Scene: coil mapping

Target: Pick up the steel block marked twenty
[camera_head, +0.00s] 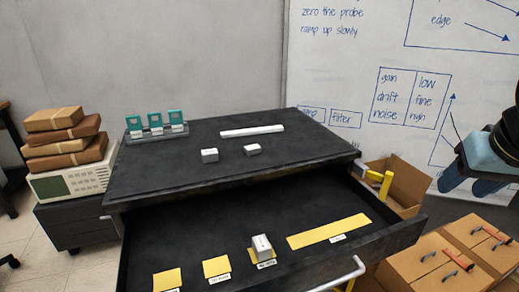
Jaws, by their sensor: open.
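Two small light-grey blocks, a left block (209,156) and a right block (252,150), lie on the dark cabinet top (170,170). A third, taller light-grey block (262,247) stands in the open drawer (195,243) on a yellow patch with a small label. Marks on the blocks are too small to read, so I cannot tell which is twenty. My gripper (470,188) is at the right edge, open and empty, well to the right of the cabinet and apart from all blocks.
A long pale bar (252,131) lies behind the blocks. A rack (157,134) with teal items stands at the back left. Other yellow patches, including a long one (329,231), are bare in the drawer. Cardboard boxes (440,262) stand at the right.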

